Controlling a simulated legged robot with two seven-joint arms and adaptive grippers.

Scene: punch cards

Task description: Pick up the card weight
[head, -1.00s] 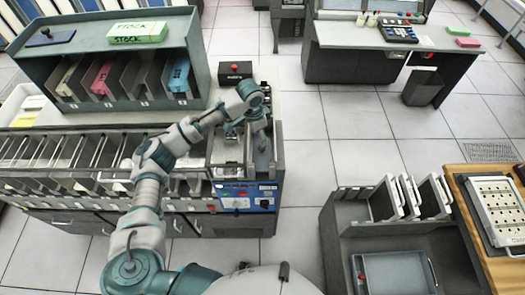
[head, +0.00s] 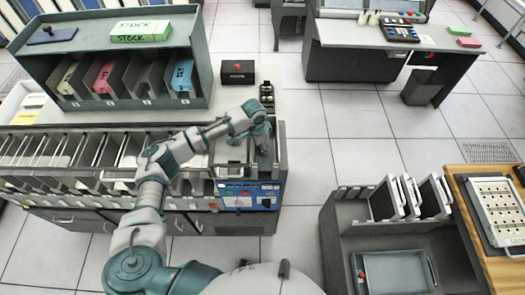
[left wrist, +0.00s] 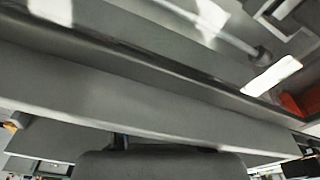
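My left gripper (head: 260,130) is over the right end of the long grey card machine (head: 262,188). Its fingers are small and partly hidden by my wrist, so I cannot tell if they are open or shut. A dark grey upright piece (head: 265,150) stands in the machine's end bay, just below the gripper; it may be the card weight, and I cannot tell if they touch. A dark flat plate with a small knob (head: 52,35) also lies on the shelf unit. The left wrist view shows mostly a close grey edge (left wrist: 150,95). My right gripper is not in view.
A black box with a red button (head: 238,72) and a small dark holder (head: 267,95) sit behind the gripper. The shelf unit (head: 200,70) with colored card decks stands at back left. A grey cart (head: 345,230) stands at right, with open floor between.

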